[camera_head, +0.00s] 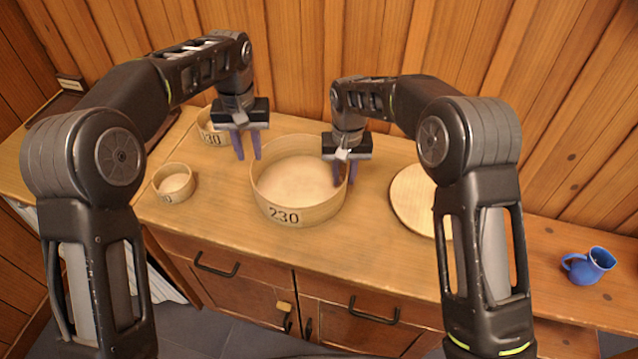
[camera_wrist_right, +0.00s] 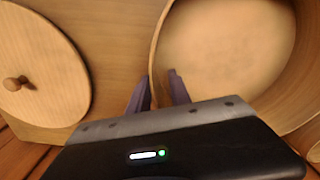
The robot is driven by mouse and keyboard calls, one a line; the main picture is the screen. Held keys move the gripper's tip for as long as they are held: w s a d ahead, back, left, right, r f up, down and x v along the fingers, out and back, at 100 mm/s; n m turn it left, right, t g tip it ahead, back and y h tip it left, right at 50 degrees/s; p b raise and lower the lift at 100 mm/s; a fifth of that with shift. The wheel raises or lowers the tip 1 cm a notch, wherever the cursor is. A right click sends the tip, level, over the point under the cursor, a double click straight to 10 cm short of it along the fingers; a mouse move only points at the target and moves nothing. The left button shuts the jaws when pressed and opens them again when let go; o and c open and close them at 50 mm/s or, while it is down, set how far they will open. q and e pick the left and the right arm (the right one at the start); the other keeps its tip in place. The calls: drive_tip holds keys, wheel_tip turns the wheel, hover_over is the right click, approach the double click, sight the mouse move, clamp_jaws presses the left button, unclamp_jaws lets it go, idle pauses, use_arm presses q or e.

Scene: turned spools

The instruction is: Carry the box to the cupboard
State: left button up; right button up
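The large round wooden box (camera_head: 285,214), marked 230, stands open and empty on the wooden cabinet top. My left gripper (camera_head: 248,158) is open at the box's back left rim; I cannot tell whether its fingers straddle the wall. My right gripper (camera_head: 337,176) is open at the box's right side. In the right wrist view the box (camera_wrist_right: 225,50) fills the upper right, and the right gripper's fingers (camera_wrist_right: 157,84) stand apart on either side of the wall, one outside and one inside. Which part is the cupboard is unclear; cabinet doors (camera_head: 233,284) show below the top.
A round wooden lid (camera_head: 410,198) lies right of the box; its knob shows in the right wrist view (camera_wrist_right: 15,83). A small round box (camera_head: 173,184) stands at left, another round box (camera_head: 209,128) behind it. A blue jug (camera_head: 588,266) stands on the lower surface at right.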

idle(0.5)
wheel_tip(320, 180, up, 12)
idle(0.5)
idle(0.4)
